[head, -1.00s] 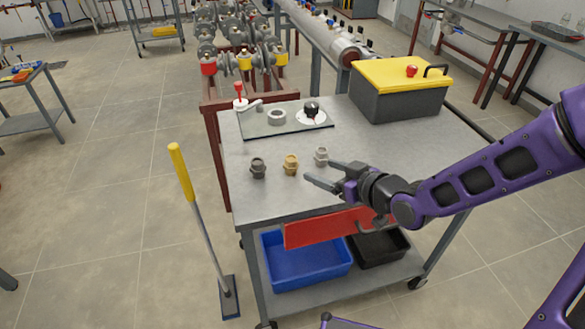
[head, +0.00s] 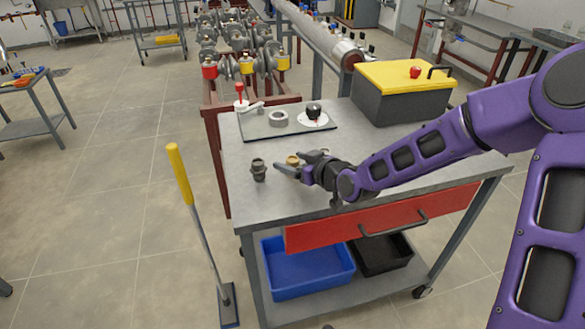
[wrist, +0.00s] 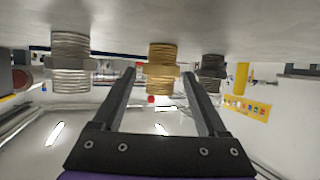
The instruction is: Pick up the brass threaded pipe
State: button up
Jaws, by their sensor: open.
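The brass threaded pipe (head: 292,160) stands upright on the cart top, partly hidden by my gripper in the head view. My gripper (head: 293,165) is open and low over the cart, its fingers pointing left at the pipe. In the wrist view, which looks upside down, the brass pipe (wrist: 162,58) appears between the two open fingertips (wrist: 159,74). I cannot tell whether it is fully between the fingers or just beyond them. No contact is clear.
A dark threaded fitting (head: 258,169) stands left of the brass one; a silver fitting (wrist: 70,60) shows in the wrist view. A plate (head: 258,131) with a ring and knob lies behind. A yellow-lidded box (head: 390,102) stands at back right.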

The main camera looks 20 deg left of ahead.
grip_shut()
dwell(0.4)
